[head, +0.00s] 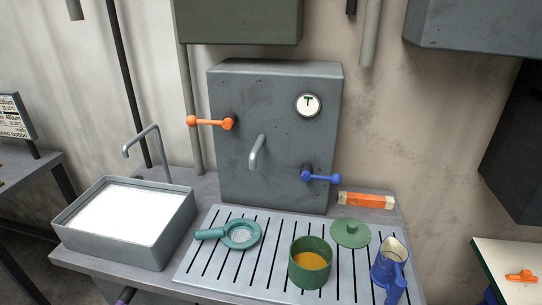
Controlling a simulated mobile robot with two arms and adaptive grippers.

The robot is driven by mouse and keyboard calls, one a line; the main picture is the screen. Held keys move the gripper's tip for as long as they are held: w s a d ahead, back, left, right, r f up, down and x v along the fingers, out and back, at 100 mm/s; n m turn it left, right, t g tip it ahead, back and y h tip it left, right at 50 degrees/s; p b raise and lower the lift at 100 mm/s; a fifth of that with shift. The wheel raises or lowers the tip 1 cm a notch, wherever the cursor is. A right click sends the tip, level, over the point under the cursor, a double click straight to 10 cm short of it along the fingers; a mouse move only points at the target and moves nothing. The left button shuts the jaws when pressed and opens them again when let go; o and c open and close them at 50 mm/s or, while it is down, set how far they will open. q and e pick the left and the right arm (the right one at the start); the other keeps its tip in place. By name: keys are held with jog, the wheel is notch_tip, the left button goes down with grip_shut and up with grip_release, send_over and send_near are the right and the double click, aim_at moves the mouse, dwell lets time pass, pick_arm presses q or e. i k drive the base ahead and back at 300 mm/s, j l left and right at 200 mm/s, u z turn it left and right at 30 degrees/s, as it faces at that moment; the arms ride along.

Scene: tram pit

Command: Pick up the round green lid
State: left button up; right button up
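The round green lid (351,234) lies on the slatted metal drain tray (206,270), toward its back right. It has a small knob on top. A green pot (311,272) with orange-brown liquid in it stands open, in front and to the left of the lid. A blue jug (388,270) stands to the right and in front of the lid. Neither of my grippers shows in the head view.
A green-handled strainer (238,235) lies on the tray's left. A grey machine (272,140) with orange (211,122) and blue (321,177) levers and a spout stands behind. An orange-wrapped box (366,200) lies behind the lid. A sink basin (125,250) is at left.

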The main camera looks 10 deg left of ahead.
aim_at(349, 233)
jog(key=k+l+z, duration=0.2)
jog(key=l, duration=0.15)
jog(key=l+z, duration=0.2)
jog(key=l, duration=0.2)
jog(key=k+l+z, duration=0.2)
jog(key=l, duration=0.2)
jog(key=i, duration=0.1)
